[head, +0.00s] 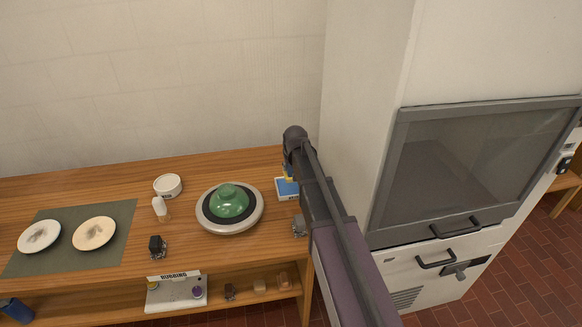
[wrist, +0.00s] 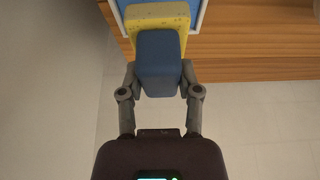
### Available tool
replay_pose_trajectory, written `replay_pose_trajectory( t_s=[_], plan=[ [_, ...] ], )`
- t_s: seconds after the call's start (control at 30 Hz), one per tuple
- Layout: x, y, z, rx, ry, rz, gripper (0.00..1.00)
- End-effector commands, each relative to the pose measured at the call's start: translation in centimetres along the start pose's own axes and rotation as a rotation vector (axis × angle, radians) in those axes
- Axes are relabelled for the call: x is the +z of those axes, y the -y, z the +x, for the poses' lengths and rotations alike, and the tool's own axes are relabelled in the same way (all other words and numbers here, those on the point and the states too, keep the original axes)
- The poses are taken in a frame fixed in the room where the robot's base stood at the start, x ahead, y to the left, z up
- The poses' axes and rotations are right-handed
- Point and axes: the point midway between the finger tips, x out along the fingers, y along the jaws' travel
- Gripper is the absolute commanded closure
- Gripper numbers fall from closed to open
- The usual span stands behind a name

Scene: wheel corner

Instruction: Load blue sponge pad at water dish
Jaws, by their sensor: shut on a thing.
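My gripper (wrist: 160,70) is shut on the blue block of the sponge pad (wrist: 160,62), with one finger on each side. The pad's yellow sponge part (wrist: 158,18) is at its far end. Beyond it in the wrist view is a blue surface with a white rim (wrist: 203,16). In the head view this is a small blue and white dish (head: 286,190) at the right end of the counter, partly hidden by my arm. The yellow part shows just above it; I cannot tell whether they touch.
The wooden counter (head: 130,180) holds a round wheel with a green lump (head: 230,202), a white bottle (head: 160,208) and a green mat (head: 65,252) with two pale plates. A white pillar and a kiln-like cabinet (head: 440,240) stand close right of my arm.

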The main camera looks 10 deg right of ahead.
Motion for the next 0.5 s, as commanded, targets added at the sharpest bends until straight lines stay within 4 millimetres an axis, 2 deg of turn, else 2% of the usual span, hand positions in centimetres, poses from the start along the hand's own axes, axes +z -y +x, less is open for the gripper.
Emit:
replay_pose_trajectory(
  t_s=[0.23, 0.5],
  plan=[
    [-0.7, 0.0, -1.6, 0.000, 0.000, 0.000, 0.94],
    [-0.8, 0.0, -1.9, 0.000, 0.000, 0.000, 0.94]
  ],
)
